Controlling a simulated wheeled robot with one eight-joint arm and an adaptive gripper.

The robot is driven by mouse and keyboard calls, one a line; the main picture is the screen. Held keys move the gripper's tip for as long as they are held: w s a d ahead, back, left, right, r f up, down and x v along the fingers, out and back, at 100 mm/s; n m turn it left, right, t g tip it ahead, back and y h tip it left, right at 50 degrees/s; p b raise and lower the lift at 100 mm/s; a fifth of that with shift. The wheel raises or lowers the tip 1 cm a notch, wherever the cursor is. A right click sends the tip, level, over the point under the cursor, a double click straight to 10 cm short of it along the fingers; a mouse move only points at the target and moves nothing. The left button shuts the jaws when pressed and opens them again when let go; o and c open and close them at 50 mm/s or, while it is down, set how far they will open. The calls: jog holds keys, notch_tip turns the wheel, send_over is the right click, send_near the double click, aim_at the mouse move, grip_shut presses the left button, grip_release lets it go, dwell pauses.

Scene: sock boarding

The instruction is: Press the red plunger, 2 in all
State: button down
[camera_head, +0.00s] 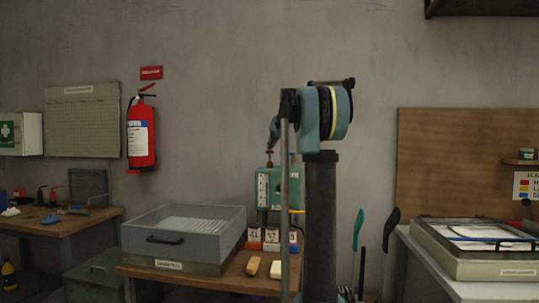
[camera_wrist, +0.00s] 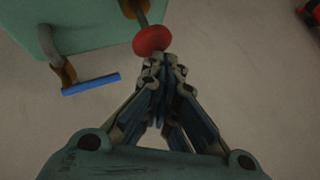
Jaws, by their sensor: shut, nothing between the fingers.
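The red plunger (camera_wrist: 152,40) is a round red knob on a metal stem at the top of the wrist view. In the head view its small dark red top (camera_head: 269,153) shows above the green machine (camera_head: 263,187). My gripper (camera_wrist: 165,60) is shut and empty, with its fingertips right at the edge of the red knob. I cannot tell whether they touch it. In the head view my gripper (camera_head: 272,136) points down just above the plunger, partly hidden by my arm.
The machine's blue-handled lever (camera_wrist: 91,84) sticks out left of my fingers. A grey open box (camera_head: 183,230) stands on the wooden bench left of the machine. Number cards (camera_head: 272,238) and small blocks (camera_head: 252,267) sit in front of the machine.

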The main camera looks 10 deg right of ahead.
jog(key=shift+f, duration=1.35)
dwell(1.4)
jog(key=shift+r, duration=2.05)
jog(key=shift+r, duration=2.55)
notch_tip(320, 180, up, 4)
jog(key=shift+f, duration=0.2)
jog(key=shift+f, duration=0.1)
